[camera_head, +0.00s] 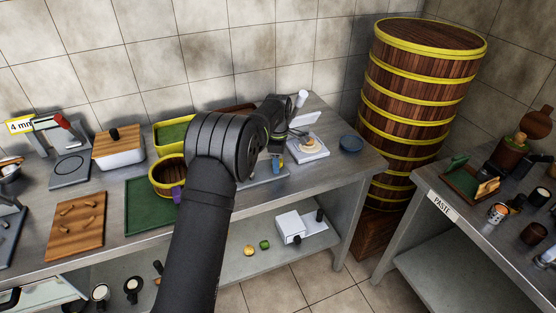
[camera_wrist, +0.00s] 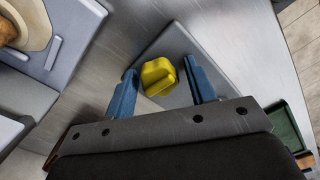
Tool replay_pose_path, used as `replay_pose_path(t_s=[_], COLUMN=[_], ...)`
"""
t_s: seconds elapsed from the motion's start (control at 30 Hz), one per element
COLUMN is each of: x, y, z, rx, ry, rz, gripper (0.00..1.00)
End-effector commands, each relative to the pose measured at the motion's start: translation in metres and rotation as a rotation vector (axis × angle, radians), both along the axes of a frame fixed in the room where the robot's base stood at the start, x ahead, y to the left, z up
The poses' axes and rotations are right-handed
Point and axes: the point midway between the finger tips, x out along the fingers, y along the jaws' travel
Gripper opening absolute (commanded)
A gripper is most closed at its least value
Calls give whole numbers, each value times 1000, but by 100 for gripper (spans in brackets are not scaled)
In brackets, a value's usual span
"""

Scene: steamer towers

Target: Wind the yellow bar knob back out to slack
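The yellow bar knob (camera_wrist: 158,77) sits on a grey plate (camera_wrist: 182,45) on the steel bench, in the middle of the wrist view. My gripper (camera_wrist: 160,66) is open, with one blue finger on each side of the knob. A gap shows between the knob and each finger, so it is not gripped. In the head view my arm hides much of this area. A small bit of yellow, seemingly the knob (camera_head: 271,163), shows beside a blue finger. How far the knob is wound cannot be told.
A grey device with a round pale top (camera_head: 308,148) stands close to the right of my gripper. A blue dish (camera_head: 351,143) is further right. A yellow-rimmed wooden tub (camera_head: 168,178) and a green tray (camera_head: 139,205) lie to the left. A tall steamer tower (camera_head: 418,100) stands beyond the bench end.

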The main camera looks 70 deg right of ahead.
Motion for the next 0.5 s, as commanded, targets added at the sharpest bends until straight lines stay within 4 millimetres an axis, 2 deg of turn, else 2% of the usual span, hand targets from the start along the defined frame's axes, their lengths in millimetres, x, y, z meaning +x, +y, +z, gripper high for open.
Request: replay_pose_path(t_s=[0.27,0.5], x=[1,1], y=[-1,-1], z=[6,24], rx=[-4,-6], ry=[-1,-1], rz=[0,0], gripper=[50,50])
